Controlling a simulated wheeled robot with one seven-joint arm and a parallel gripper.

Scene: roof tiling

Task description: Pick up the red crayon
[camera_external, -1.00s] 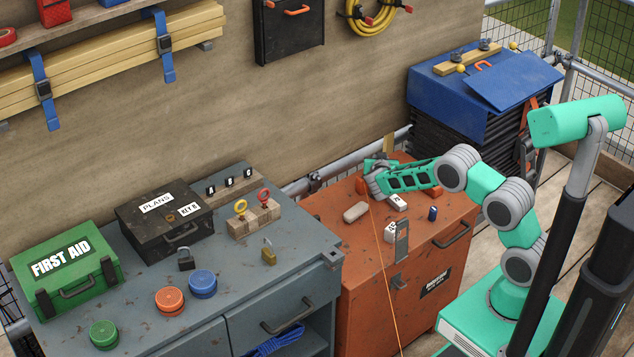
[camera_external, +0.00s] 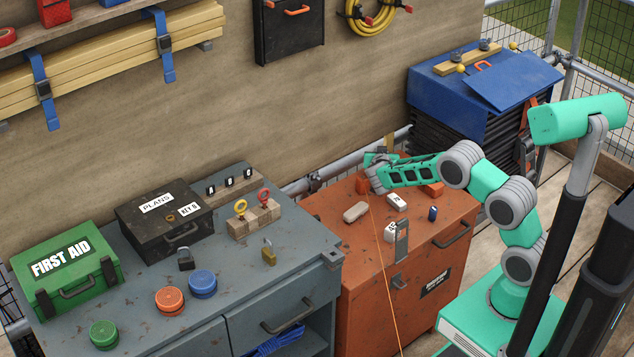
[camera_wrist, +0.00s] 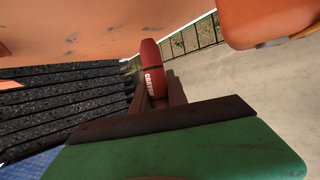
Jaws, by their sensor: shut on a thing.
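The red crayon (camera_wrist: 151,72) shows in the wrist view with part of its lettering readable. It stands between the fingers of my gripper (camera_wrist: 158,95), which are shut on it. The lower part of the crayon is hidden by the fingers. In the external view my gripper (camera_external: 376,178) is over the back left part of the orange cabinet's top (camera_external: 335,205). The crayon cannot be made out there.
On the cabinet lie a tan oblong piece (camera_external: 355,212), a white block (camera_external: 397,201), a small blue cylinder (camera_external: 433,213) and orange pieces (camera_external: 433,189). A thin orange line hangs down the front. The plywood wall (camera_external: 250,120) and a pipe rail are close behind.

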